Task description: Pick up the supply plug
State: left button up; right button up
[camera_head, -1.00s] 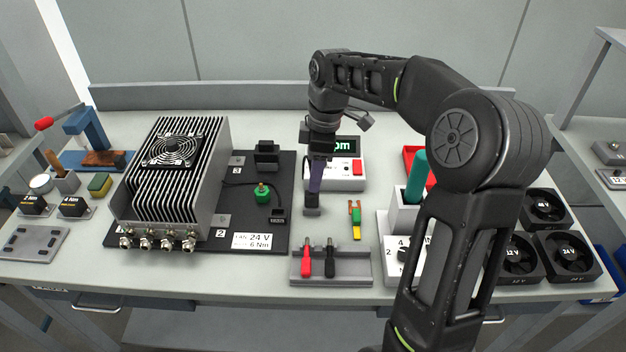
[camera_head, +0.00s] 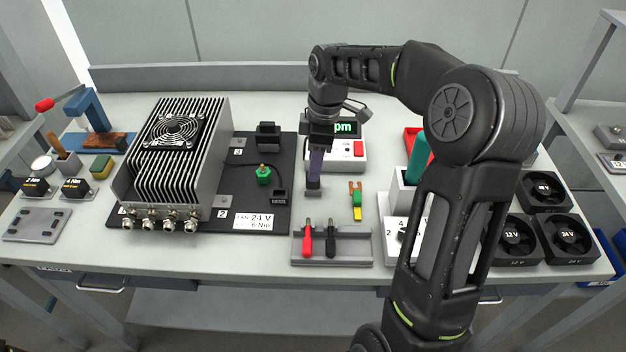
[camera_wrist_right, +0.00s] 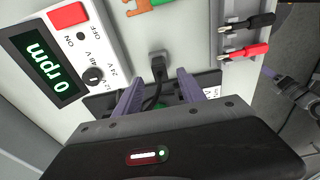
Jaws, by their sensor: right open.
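The supply plug looks like the small black plug (camera_head: 280,195) on a black cable, at the right edge of the black board in the head view. In the right wrist view the plug (camera_wrist_right: 158,63) lies just beyond the fingertips, its cable running back between them. My right gripper (camera_head: 314,190) points down just right of the plug in the head view. In the right wrist view its purple fingers (camera_wrist_right: 160,90) are apart with nothing gripped. What seems to be my left gripper (camera_wrist_right: 288,75) shows partly at the right of the wrist view; its jaws are unclear.
A supply box (camera_head: 345,155) with a red switch stands behind the right gripper.

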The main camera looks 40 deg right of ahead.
jog(key=f, duration=0.2)
jog(key=f+p, duration=0.1)
jog(key=f, duration=0.2)
jog(key=shift+w+a, duration=0.15)
jog(key=shift+a, duration=0.05)
grip_shut()
dwell(0.6)
